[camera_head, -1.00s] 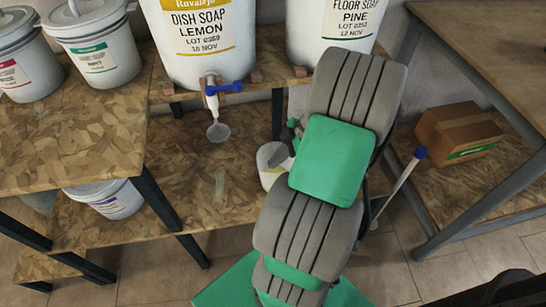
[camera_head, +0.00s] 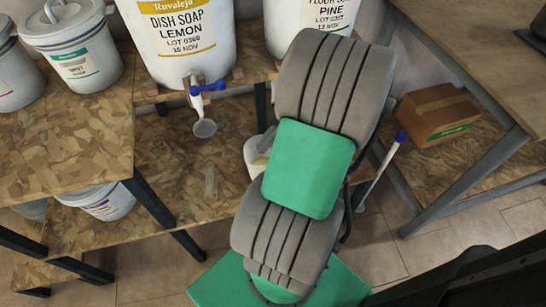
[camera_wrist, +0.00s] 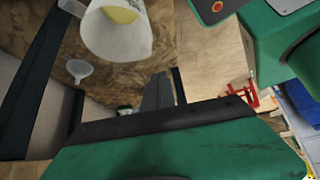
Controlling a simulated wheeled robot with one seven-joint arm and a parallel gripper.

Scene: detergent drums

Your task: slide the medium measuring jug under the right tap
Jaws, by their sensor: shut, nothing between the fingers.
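A white jug (camera_head: 256,158) stands on the lower board in the head view, left of my arm and partly hidden by it. In the wrist view a white jug (camera_wrist: 122,38) with something yellow inside shows at the top. My gripper (camera_wrist: 157,92) is shut and empty, with the jug apart from its dark fingers in that view. In the head view a grey part of it (camera_head: 267,141) shows at the jug's upper right; whether they touch is unclear. The right drum (camera_head: 322,14), marked floor soap pine, is partly visible. Its tap is hidden behind my arm.
The lemon dish soap drum (camera_head: 182,38) has a blue-handled tap (camera_head: 207,88), with a small clear cup or funnel (camera_head: 205,128) below. White lidded buckets (camera_head: 78,50) stand left. A cardboard box (camera_head: 437,113) lies right. Dark table legs (camera_head: 163,212) flank the board's open area.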

